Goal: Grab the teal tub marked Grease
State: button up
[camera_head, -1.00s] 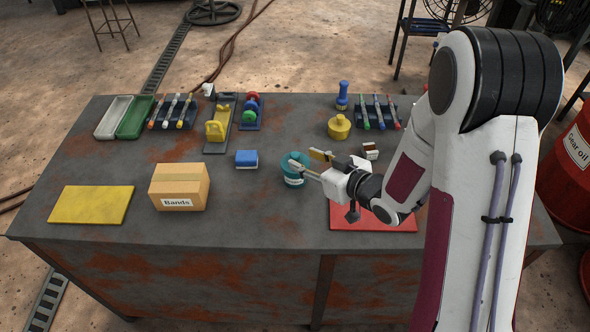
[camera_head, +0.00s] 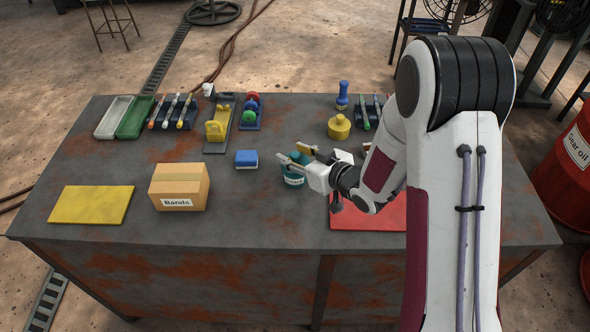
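The teal tub (camera_head: 293,181) stands on the metal table, right of the blue block. A pale label shows on its front, too small to read, and my gripper hides part of its top and right side. My gripper (camera_head: 289,153) is open, its two fingers apart and pointing to the upper left. The fingers overlap the tub's upper part in this view. I cannot tell whether they are above it or on either side of it, or whether they touch it.
A blue block (camera_head: 246,159) lies left of the tub, and a box marked Bands (camera_head: 180,187) stands farther left. A red mat (camera_head: 382,219) lies below my arm. A yellow pot (camera_head: 339,127) stands behind. The table (camera_head: 262,218) is bare in front of the tub.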

grip_shut()
jog(key=shift+r, duration=0.25)
jog(key=shift+r, duration=4.8)
